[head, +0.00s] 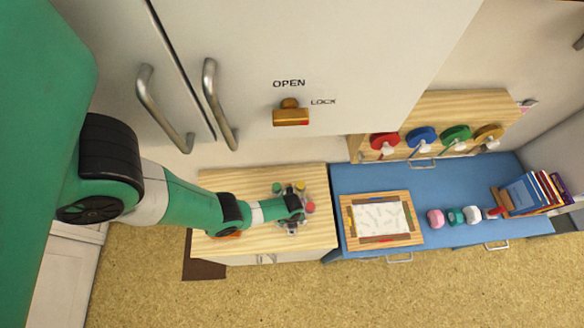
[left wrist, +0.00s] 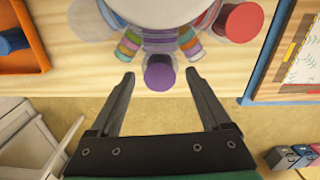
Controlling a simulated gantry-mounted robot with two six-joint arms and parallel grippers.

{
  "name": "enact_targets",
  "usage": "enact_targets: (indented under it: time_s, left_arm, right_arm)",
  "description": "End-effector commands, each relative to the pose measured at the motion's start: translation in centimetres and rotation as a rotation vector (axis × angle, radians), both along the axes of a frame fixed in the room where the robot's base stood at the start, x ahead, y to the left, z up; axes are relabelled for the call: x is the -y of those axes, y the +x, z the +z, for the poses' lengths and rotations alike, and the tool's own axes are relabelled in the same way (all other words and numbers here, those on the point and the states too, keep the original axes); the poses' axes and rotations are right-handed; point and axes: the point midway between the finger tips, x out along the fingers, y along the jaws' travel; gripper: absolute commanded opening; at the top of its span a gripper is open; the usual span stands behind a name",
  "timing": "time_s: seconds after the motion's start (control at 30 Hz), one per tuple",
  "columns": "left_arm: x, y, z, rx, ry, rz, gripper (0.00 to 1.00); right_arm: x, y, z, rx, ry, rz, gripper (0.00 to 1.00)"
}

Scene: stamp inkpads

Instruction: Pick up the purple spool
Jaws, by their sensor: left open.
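In the left wrist view a purple spool (left wrist: 159,74) stands on the near side of a round rack of coloured spools (left wrist: 160,35). My left gripper (left wrist: 160,76) is open, with one fingertip on each side of the purple spool and a gap visible on both sides. I cannot tell the height of the fingertips against it. In the head view my left gripper (head: 293,224) is over the wooden-topped cabinet, at the rack, and the purple spool cannot be made out there. My right gripper is in neither view.
The wooden cabinet top (head: 225,185) carries the rack, with an orange tray (left wrist: 30,62) to the left in the wrist view. On the right is a blue counter (head: 350,180) with a wood-framed board (head: 347,238). White cupboard doors with handles rise behind.

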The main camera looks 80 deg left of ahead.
Motion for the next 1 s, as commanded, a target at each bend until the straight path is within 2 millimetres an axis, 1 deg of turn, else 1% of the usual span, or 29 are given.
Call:
enact_targets:
  time_s: [0.03, 0.07, 0.1, 0.47, 0.77, 1.0]
  left_arm:
    - [0.0, 0.0, 0.0, 0.0, 0.0, 0.0, 0.78]
    - [0.0, 0.0, 0.0, 0.0, 0.0, 0.0, 0.72]
    - [0.0, 0.0, 0.0, 0.0, 0.0, 0.0, 0.65]
    - [0.0, 0.0, 0.0, 0.0, 0.0, 0.0, 0.0]
    - [0.0, 0.0, 0.1, 0.0, 0.0, -0.001, 0.0]
    - [0.0, 0.1, 1.2, 0.0, 0.0, -0.002, 0.0]
  right_arm:
    - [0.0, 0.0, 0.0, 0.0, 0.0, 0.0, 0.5]
    - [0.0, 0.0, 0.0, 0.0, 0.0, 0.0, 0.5]
    - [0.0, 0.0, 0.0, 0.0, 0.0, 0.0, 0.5]
    - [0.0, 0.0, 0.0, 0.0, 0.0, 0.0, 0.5]
    - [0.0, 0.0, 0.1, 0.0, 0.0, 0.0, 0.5]
    - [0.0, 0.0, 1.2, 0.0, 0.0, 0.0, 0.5]
